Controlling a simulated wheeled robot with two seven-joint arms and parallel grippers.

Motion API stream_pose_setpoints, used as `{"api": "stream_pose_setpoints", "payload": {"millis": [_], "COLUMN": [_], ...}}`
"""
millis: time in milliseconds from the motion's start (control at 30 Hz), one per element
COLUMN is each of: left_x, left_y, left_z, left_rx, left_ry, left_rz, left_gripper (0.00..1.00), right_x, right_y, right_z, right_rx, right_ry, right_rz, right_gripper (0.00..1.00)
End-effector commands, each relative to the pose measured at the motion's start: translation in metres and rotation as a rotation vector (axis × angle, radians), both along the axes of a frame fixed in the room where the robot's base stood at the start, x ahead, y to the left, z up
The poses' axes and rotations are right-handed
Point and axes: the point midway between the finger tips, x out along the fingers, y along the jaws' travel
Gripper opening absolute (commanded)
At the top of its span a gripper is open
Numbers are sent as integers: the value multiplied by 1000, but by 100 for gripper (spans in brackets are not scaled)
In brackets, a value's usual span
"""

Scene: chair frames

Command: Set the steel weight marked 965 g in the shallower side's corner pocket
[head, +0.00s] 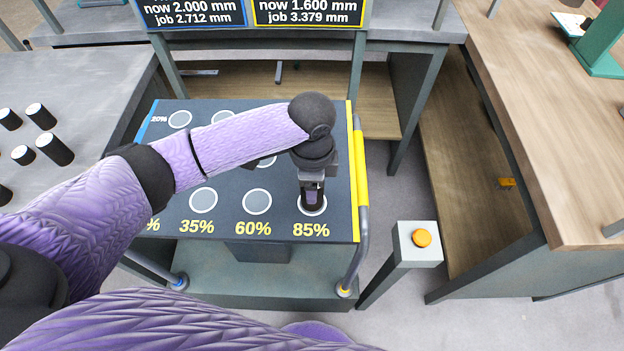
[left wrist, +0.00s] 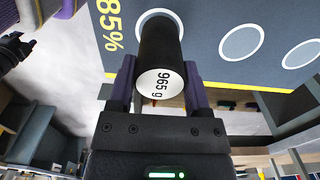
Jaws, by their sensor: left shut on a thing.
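My left gripper (head: 312,190) is over the front right corner of the dark board, at the pocket marked 85%. It is shut on a black cylindrical weight (left wrist: 160,48), whose white end reads 965 g in the left wrist view. The weight's far end lies within the white ring of the 85% pocket (head: 312,210). I cannot tell whether it touches the bottom. The board (head: 280,175) has a blue left edge and a yellow right edge. A dark jointed part (left wrist: 14,46) in the left wrist view may be my right gripper; its jaws are unclear.
Blue-framed sign (head: 192,12) reads now 2.000 mm, job 2.712 mm; yellow-framed sign (head: 308,12) reads now 1.600 mm, job 3.379 mm. Several black weights stand on the left grey table (head: 85,90). An orange button (head: 422,238) tops a post at right. Pockets at 35% (head: 203,200) and 60% (head: 257,202) look empty.

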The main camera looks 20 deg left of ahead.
Motion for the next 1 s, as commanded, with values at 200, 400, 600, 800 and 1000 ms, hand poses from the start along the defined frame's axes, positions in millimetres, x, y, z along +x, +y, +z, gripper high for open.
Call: {"api": "stream_pose_setpoints", "payload": {"millis": [200,400,600,800,1000], "left_x": [0,0,0,1,0], "left_y": [0,0,0,0,0], "left_z": [-2,-2,2,56,105], "left_rx": [1,1,-1,-2,0], "left_ry": [0,0,-1,-6,-3], "left_rz": [1,1,0,0,1], "left_gripper": [80,98,98,98,98], "right_x": [0,0,0,3,6], "right_y": [-1,-1,-1,-1,-1], "right_z": [0,0,1,27,45], "right_rx": [-1,-2,-2,-3,-4], "right_ry": [0,1,1,-9,-14], "right_rz": [0,0,0,3,2], "right_gripper": [59,59,59,59,59]}}
